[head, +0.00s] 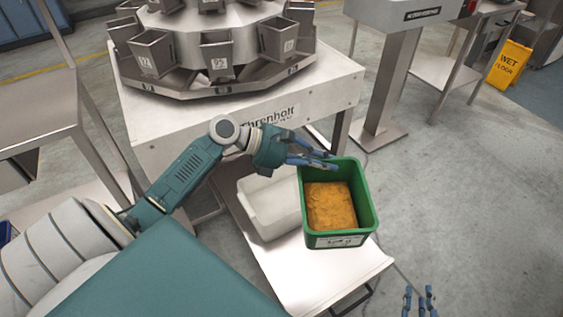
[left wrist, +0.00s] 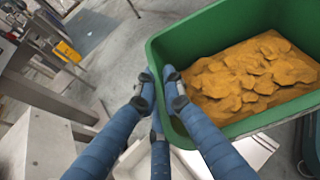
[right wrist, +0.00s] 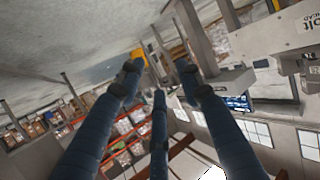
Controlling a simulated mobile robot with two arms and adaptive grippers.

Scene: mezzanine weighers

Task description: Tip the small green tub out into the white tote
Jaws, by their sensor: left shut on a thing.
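The small green tub (head: 368,207) holds orange-brown contents (head: 331,206) and has a white label on its front. It looks upright, over the right part of the steel shelf; I cannot tell whether it touches the shelf. The white tote (head: 268,203) stands just left of it, its inside partly hidden by my arm. My left gripper (head: 318,161) is shut on the tub's back-left rim. In the left wrist view the fingers (left wrist: 158,95) pinch the green wall (left wrist: 152,52). My right gripper (head: 420,300) is at the bottom right, away from both, with its fingers apart (right wrist: 158,75) and empty.
The steel shelf (head: 340,275) juts from a weigher table (head: 235,125) with metal buckets above. A steel pedestal (head: 385,95) stands at back right, with a yellow wet-floor sign (head: 509,64) beyond. The floor at right is clear.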

